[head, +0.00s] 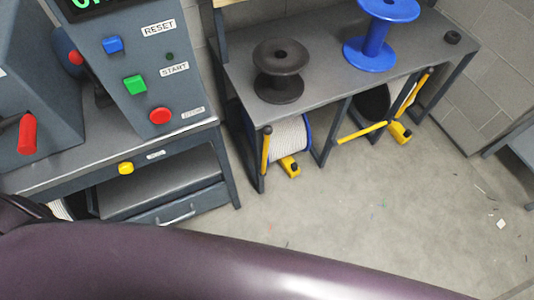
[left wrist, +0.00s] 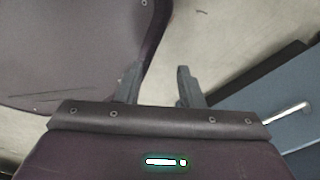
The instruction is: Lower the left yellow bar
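The left yellow bar (head: 266,150) stands nearly upright at the front left leg of the spool bench, beside a white-wound reel (head: 291,136) with a blue rim. A second yellow bar (head: 361,132) lies slanted, close to level, across the front to its right. A third yellow piece (head: 424,84) stands tilted at the bench's right end. My left gripper (left wrist: 157,86) shows in the left wrist view with its two fingers apart and nothing between them, above bare floor. It is away from the bars, which do not show in that view. My right gripper is in neither view.
The spool bench (head: 322,101) carries a black spool (head: 280,71) and a blue spool (head: 376,35). A control cabinet with drawer (head: 180,205) stands left. My purple arm crosses the foreground. Floor (head: 400,210) at right is mostly clear.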

